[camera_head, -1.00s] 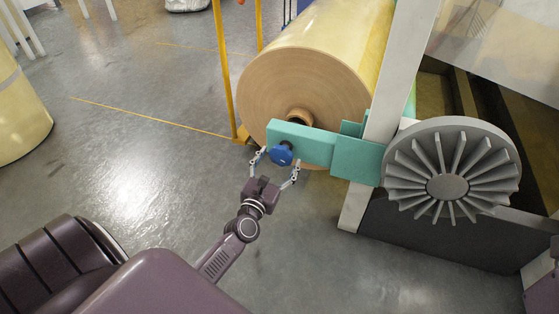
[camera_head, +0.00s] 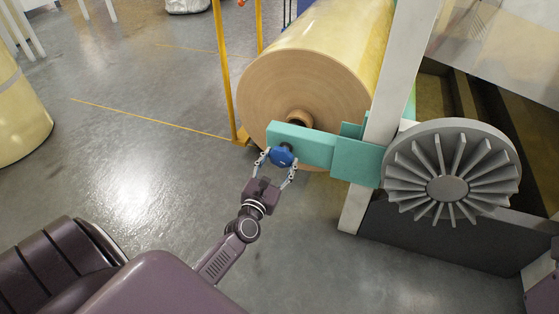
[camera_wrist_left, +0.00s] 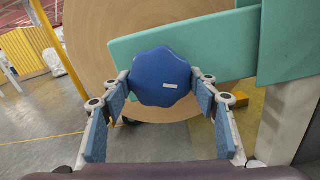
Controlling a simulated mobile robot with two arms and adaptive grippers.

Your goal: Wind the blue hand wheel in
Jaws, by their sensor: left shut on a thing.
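The blue hand wheel (camera_head: 281,156) sits on the near face of the teal arm (camera_head: 308,145), in front of the big tape roll's core. My left gripper (camera_head: 279,161) is shut on the wheel, with one finger at each side of it. In the left wrist view the lobed blue wheel (camera_wrist_left: 160,78) fills the space between the fingertips, and a small white mark shows on its face. The teal arm (camera_wrist_left: 210,45) runs behind it. My right gripper is not in view.
The large yellowish tape roll (camera_head: 298,85) stands behind the teal arm. A grey finned wheel (camera_head: 450,175) and a pale upright post (camera_head: 397,75) are at the right. A yellow post (camera_head: 225,75) stands left of the roll.

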